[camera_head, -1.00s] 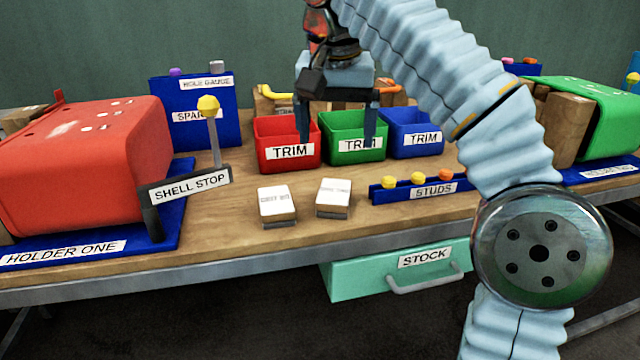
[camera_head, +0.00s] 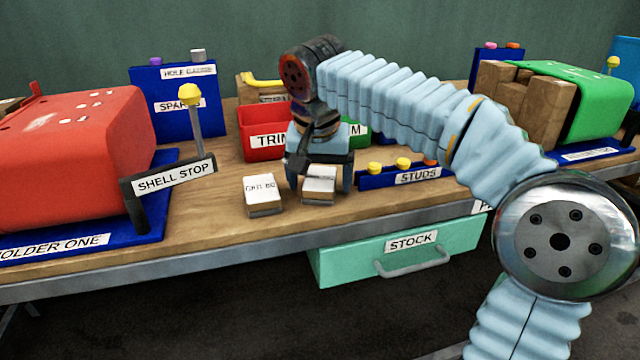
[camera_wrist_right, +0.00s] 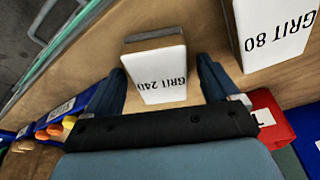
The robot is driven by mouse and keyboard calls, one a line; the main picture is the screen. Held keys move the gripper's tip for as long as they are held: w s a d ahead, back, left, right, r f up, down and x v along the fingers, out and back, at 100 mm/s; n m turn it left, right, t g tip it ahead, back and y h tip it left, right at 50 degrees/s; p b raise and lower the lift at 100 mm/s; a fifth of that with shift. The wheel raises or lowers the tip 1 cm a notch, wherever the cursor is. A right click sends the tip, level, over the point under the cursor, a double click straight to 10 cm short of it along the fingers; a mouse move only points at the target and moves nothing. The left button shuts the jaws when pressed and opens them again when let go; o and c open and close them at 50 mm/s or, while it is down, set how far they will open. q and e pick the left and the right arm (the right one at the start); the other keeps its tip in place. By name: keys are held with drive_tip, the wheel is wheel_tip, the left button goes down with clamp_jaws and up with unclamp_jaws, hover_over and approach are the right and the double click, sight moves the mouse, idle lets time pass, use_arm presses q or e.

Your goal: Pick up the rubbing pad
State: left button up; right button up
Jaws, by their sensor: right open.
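Two small white-topped pads stand on the wooden table. The left pad, marked GRIT 80 (camera_head: 263,193), shows again in the right wrist view (camera_wrist_right: 275,30). The right pad, marked GRIT 240 (camera_head: 320,180), shows in the right wrist view (camera_wrist_right: 158,72). My right gripper (camera_head: 322,196) is open and low over the table, with its fingers on either side of the GRIT 240 pad. In the right wrist view the fingers (camera_wrist_right: 162,88) straddle that pad, with gaps on both sides. I cannot tell which pad is the rubbing pad. My left gripper is not in view.
A blue STUDS rack (camera_head: 408,177) stands close to the right of my gripper. A red TRIM bin (camera_head: 262,142) is behind it. A post with a SHELL STOP sign (camera_head: 170,178) is at the left. A STOCK drawer (camera_head: 345,262) hangs under the front edge.

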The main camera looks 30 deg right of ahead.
sight(320, 175)
drive_tip(key=c, duration=1.1)
drive_tip(key=shift+c, duration=0.2)
wheel_tip(320, 175, up, 3)
drive_tip(key=shift+r, duration=0.15)
drive_tip(key=s+a+r, duration=0.6)
drive_tip(key=s+r, duration=0.3)
drive_tip(key=s, duration=0.3)
drive_tip(key=shift+s+r, duration=0.35)
drive_tip(key=o, duration=0.5)
drive_tip(key=c, duration=0.3)
